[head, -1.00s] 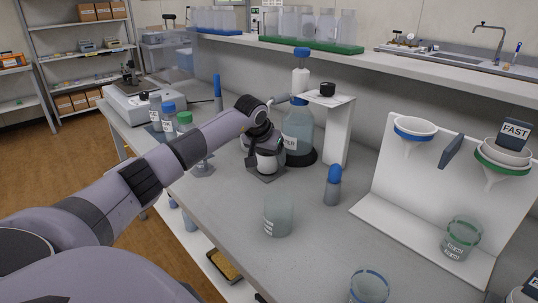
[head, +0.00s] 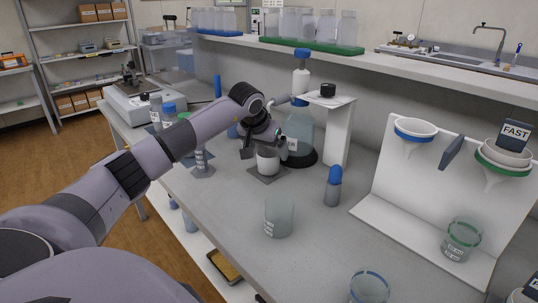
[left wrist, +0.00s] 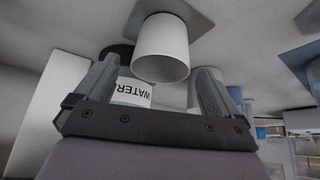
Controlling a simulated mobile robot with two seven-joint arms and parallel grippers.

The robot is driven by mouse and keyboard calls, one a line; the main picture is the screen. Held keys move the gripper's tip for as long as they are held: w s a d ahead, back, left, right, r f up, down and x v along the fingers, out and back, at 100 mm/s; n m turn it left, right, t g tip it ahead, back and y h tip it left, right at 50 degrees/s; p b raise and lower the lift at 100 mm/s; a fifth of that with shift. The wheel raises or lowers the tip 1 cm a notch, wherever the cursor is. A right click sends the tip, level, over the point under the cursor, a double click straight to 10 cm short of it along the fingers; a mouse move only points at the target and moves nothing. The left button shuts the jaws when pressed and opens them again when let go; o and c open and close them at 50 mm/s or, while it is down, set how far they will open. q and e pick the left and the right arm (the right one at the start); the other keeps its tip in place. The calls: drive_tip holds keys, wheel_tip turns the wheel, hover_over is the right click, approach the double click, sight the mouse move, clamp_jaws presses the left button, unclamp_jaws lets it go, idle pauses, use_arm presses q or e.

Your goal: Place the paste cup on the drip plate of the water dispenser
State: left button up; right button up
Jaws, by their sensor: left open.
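The white paste cup (head: 268,161) stands upright on a grey square plate (head: 268,179), which I take as the drip plate, in front of the water bottle (head: 299,133). My left gripper (head: 257,145) is open just above and behind the cup, with the arm coming from the left. In the left wrist view, which is upside down, the cup (left wrist: 161,48) sits beyond the two spread fingers (left wrist: 158,70), and the plate (left wrist: 195,14) shows under it. The bottle's WATER label shows behind. My right gripper is not in view.
A glass beaker (head: 279,216) stands nearer on the bench. A blue-capped vial (head: 333,187) stands to the right, and a white funnel rack (head: 405,190) with a beaker farther right. Several bottles stand at the left. A white stand (head: 338,130) is beside the water bottle.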

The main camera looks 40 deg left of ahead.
use_arm(q)
drive_tip(key=v, duration=0.8)
idle(0.4)
